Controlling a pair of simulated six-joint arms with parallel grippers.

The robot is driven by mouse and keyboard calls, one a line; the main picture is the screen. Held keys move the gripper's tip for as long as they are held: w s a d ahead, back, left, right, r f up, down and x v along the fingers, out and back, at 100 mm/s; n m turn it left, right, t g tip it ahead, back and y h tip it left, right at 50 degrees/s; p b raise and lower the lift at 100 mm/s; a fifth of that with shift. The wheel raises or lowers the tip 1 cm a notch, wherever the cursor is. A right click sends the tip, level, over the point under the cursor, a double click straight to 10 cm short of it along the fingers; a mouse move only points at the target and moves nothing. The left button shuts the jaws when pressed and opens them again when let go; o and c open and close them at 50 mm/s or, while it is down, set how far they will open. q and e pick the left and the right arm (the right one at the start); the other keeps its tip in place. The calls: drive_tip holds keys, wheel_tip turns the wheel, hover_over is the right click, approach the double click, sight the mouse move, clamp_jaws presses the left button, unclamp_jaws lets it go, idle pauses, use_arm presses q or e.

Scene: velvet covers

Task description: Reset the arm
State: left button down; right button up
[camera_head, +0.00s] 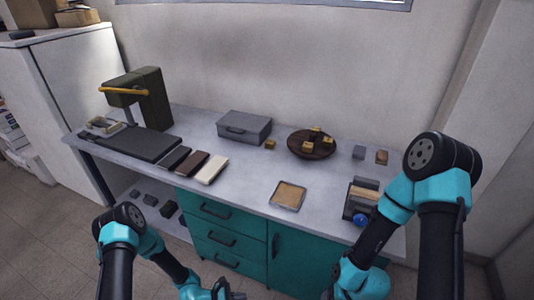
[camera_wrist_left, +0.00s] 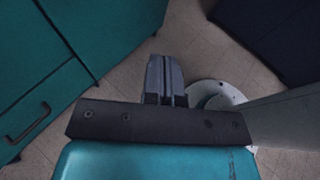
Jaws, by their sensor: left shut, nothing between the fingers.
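My left arm (camera_head: 120,235) hangs in front of the bench at the lower left of the head view. Its gripper (camera_head: 232,291) is low at the bottom edge, partly cut off. In the left wrist view the left gripper (camera_wrist_left: 165,75) has its two grey fingers together with nothing between them, above the tiled floor and clear of the cabinet. My right arm (camera_head: 440,190) is folded at the right, in front of the bench's right end. Its teal wrist part (camera_head: 360,280) is at the bottom edge and its fingers are not seen.
The bench (camera_head: 245,195) with teal drawers (camera_head: 215,232) stands before me. On it are a grey case (camera_head: 245,127), a brown bowl (camera_head: 325,147) with small yellowish blocks, a shallow tray (camera_head: 288,195), several flat bars and a dark green machine (camera_head: 145,95). Floor is free at left.

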use_arm(q)
drive_tip(key=s+a+r+m+g+y, duration=0.4)
drive_tip(key=s+a+m+g+y, duration=0.3)
drive_tip(key=s+a+m, duration=0.3)
drive_tip(key=w+a+r+m+t+y, duration=0.2)
drive_tip(key=w+r+m+t+y, duration=0.1)
drive_tip(key=r+m, duration=0.4)
drive_tip(key=shift+w+a+m+t, duration=0.15)
drive_tip(key=shift+w+m+t, duration=0.5)
drive_tip(key=shift+m+t, duration=0.2)
